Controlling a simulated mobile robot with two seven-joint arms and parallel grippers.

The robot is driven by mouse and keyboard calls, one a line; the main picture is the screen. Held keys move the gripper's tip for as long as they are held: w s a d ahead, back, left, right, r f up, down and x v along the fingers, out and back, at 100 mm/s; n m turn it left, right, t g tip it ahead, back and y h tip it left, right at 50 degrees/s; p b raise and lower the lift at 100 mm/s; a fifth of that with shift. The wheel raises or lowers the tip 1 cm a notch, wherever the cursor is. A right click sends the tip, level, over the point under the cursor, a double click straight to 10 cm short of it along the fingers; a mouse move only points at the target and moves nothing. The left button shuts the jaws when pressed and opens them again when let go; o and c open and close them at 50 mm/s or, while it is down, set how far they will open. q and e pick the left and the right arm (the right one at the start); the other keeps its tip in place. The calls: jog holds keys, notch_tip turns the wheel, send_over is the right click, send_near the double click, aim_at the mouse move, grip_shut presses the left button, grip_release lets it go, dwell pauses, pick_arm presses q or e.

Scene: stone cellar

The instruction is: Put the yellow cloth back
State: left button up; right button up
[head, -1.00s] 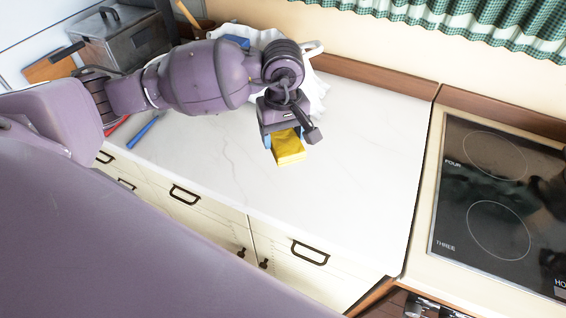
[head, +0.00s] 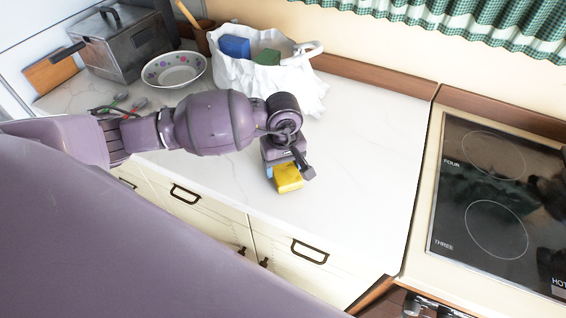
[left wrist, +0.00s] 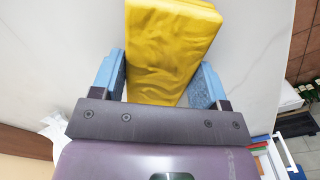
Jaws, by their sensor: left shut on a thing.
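The yellow cloth (head: 289,178) is a folded, block-like bundle at my left gripper (head: 287,169), over the middle of the white counter. In the left wrist view the yellow cloth (left wrist: 168,48) lies between the two blue finger pads of my left gripper (left wrist: 159,82), which is shut on it. Whether the cloth touches the counter, I cannot tell. A white container (head: 240,75) with a crumpled, cloth-like outside stands at the back, holding a blue folded piece (head: 234,46) and a green one (head: 267,57). My right gripper is not in view.
A flowered bowl (head: 174,71) and a grey metal box (head: 118,45) stand at the back left. Small red and green items (head: 121,99) lie behind my left arm. A black cooktop (head: 497,195) is at the right. The counter (head: 365,150) right of the gripper is clear.

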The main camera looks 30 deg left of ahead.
aim_at(283, 166)
pick_arm(q)
jog(key=shift+f, duration=0.2)
jog(key=o, duration=0.8)
jog(key=shift+r, duration=0.1)
jog(key=shift+o, duration=0.2)
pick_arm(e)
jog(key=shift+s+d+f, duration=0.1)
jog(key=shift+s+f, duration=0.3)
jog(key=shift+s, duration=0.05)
pick_arm(q)
jog(key=shift+r, duration=0.2)
notch_tip(283, 166, up, 12)
jog(key=b, duration=0.1)
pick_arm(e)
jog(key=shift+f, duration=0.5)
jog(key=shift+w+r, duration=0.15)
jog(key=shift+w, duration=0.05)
